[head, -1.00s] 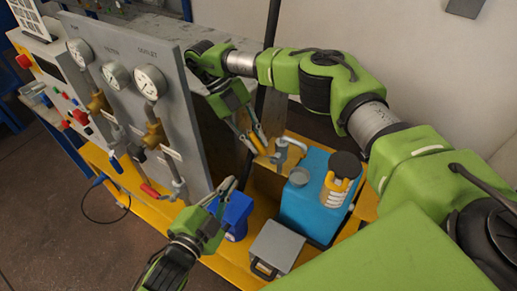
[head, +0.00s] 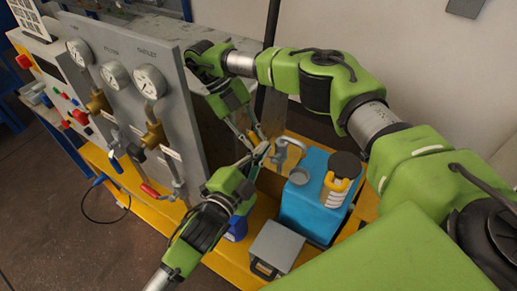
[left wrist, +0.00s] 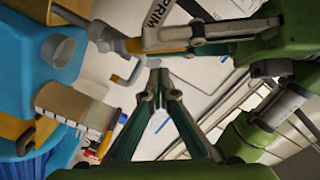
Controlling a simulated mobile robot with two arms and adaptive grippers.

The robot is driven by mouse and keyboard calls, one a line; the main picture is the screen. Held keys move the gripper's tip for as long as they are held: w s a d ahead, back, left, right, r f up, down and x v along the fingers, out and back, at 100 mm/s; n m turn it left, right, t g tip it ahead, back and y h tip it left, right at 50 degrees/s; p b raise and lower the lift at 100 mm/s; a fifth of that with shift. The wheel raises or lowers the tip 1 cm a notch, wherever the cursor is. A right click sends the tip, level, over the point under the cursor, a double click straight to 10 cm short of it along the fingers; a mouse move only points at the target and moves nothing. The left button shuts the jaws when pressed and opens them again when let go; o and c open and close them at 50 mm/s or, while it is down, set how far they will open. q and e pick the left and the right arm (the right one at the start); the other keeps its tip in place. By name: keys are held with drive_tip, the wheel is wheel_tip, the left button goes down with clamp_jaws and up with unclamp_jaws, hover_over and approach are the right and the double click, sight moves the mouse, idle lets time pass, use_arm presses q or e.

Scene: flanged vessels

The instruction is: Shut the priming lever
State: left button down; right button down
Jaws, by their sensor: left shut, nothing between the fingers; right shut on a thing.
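The priming lever has an orange-yellow grip (left wrist: 168,45) on a grey arm (left wrist: 126,44), under a board lettered "PRIM" in the left wrist view. My right gripper (left wrist: 190,38) is shut on this grip from the right. In the head view, my right gripper (head: 257,138) points down beside the grey bent pipe (head: 292,150), and the fingers mostly hide the lever. My left gripper (head: 260,153) is shut and empty, its tips close to the right gripper's. In the left wrist view, the left fingertips (left wrist: 157,78) lie just below the lever; contact cannot be told.
A blue tank (head: 306,211) with a black cap (head: 346,163) stands right of the grippers. A grey box (head: 276,246) and a blue container (head: 237,230) are in front. The grey gauge panel (head: 180,110) rises on the left.

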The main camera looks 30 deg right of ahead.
sight(257, 145)
use_arm(q)
drive_tip(key=shift+w+a+f, duration=0.2)
drive_tip(key=shift+w+f, duration=0.2)
drive_tip(key=shift+w, duration=0.3)
drive_tip(key=shift+w+a+f+n, duration=0.35)
drive_tip(key=shift+w+f+n, duration=0.1)
drive_tip(key=shift+w, duration=0.1)
use_arm(e)
drive_tip(key=shift+s+r, duration=0.1)
use_arm(q)
drive_tip(key=shift+f, duration=0.1)
use_arm(e)
drive_tip(key=c, duration=2)
unclamp_jaws()
drive_tip(key=shift+c, duration=0.2)
use_arm(q)
drive_tip(key=shift+w, duration=0.15)
use_arm(e)
drive_tip(key=shift+o, duration=0.6)
drive_tip(key=shift+w, duration=0.2)
